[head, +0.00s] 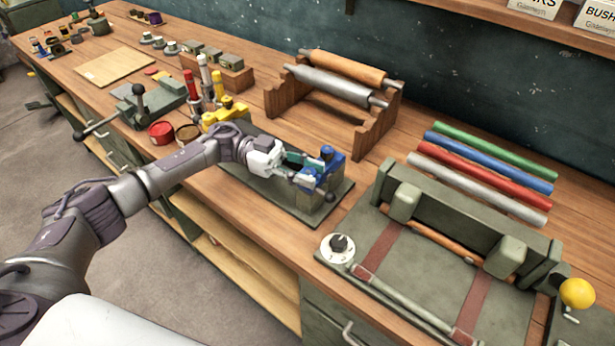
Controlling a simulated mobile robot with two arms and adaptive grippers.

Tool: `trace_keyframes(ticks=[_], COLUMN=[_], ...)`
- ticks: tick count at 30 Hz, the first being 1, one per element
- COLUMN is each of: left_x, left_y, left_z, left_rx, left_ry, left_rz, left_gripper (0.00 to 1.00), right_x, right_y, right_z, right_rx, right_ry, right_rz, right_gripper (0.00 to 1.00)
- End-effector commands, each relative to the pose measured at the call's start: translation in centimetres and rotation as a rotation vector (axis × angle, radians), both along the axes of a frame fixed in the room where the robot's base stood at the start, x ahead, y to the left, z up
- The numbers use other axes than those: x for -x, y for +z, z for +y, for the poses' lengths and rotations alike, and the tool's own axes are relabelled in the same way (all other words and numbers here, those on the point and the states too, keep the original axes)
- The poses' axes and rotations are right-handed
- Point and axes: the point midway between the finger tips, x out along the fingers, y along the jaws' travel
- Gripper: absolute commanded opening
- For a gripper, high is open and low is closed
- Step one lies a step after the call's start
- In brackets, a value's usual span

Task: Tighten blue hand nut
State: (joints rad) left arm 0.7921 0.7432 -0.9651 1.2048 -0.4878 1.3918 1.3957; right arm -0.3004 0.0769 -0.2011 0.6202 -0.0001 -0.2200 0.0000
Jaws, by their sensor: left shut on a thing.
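A blue hand nut (327,153) shows at the top of a small blue-topped fixture. The fixture stands on a dark green base plate (285,205) near the bench's front edge. My left gripper (312,169) reaches in from the left. Its fingers are shut at the blue part of the fixture, on the blue hand nut as far as I can tell. The fingers partly hide the contact, and the nut's thread is not visible. My right gripper is out of view.
A wooden rack with rollers (335,83) stands behind the fixture. A green press (440,245) with a dial is at right, near several coloured rods (485,165).

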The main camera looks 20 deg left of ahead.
Motion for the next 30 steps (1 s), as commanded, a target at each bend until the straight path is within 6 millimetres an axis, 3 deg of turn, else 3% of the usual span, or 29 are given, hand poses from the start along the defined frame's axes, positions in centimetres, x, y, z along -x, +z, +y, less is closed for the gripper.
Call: trace_keyframes(ticks=[13, 14, 18, 30], left_x=[0.02, 0.02, 0.02, -0.15], left_y=[0.05, 0.05, 0.04, 0.00], left_z=[-0.08, -0.08, -0.07, 0.64], left_rx=[0.002, 0.002, 0.002, 0.000], left_ry=[-0.011, -0.011, -0.011, -0.008], left_rz=[0.000, 0.000, 0.000, 0.000], left_gripper=[0.00, 0.37, 0.61, 0.61], right_x=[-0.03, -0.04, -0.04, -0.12], right_y=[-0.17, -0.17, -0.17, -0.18], right_z=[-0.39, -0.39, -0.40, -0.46], right_rx=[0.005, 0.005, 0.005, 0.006], right_ry=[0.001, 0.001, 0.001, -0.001], right_rz=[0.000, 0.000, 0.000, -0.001], right_gripper=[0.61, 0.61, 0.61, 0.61])
